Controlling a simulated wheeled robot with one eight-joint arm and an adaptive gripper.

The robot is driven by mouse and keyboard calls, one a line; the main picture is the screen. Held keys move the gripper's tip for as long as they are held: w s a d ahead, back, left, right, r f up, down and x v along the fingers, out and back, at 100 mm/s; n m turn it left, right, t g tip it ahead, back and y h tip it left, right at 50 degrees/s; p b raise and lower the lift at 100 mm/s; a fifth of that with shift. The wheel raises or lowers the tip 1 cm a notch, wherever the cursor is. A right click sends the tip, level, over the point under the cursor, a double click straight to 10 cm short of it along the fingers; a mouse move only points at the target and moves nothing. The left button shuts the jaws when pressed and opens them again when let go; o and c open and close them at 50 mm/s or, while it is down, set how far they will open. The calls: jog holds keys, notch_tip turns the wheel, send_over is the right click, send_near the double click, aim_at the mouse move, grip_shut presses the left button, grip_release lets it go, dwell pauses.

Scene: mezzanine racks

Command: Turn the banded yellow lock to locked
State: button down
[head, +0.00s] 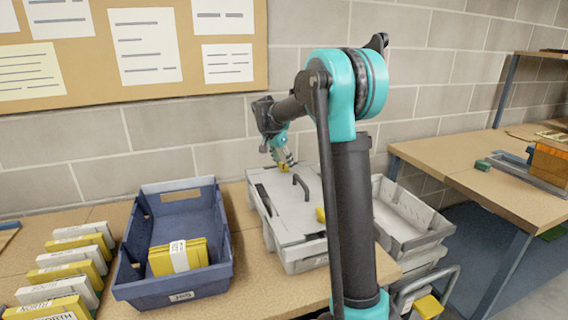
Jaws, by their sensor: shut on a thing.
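A light grey lidded case (303,212) with a dark arched handle (300,186) stands on the wooden table. My gripper (284,163) is at the case's far edge, shut on a small yellow lock (285,168). The fingers hide most of this lock, so its band and the way it is turned cannot be made out. A second yellow piece (320,215) shows on the lid, nearer me, partly hidden behind my arm. Whether that piece carries a band cannot be seen.
A blue bin (126,270) holding a banded yellow packet (179,257) stands left of the case. Several yellow and white boxes (75,254) line the table's left. Grey stacked crates (433,234) stand right of my arm. Another table (470,170) is at the right.

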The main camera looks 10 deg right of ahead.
jog(key=m+g, duration=0.1)
jog(key=m, duration=0.1)
jog(key=m+g, duration=0.1)
jog(key=m, duration=0.2)
jog(key=shift+w+a+m+h, duration=0.1)
jog(key=shift+m+h, duration=0.2)
jog(key=shift+h, duration=0.1)
dwell(0.3)
jog(key=c, duration=0.6)
grip_release()
jog(key=shift+c, duration=0.2)
jog(key=v, duration=1.2)
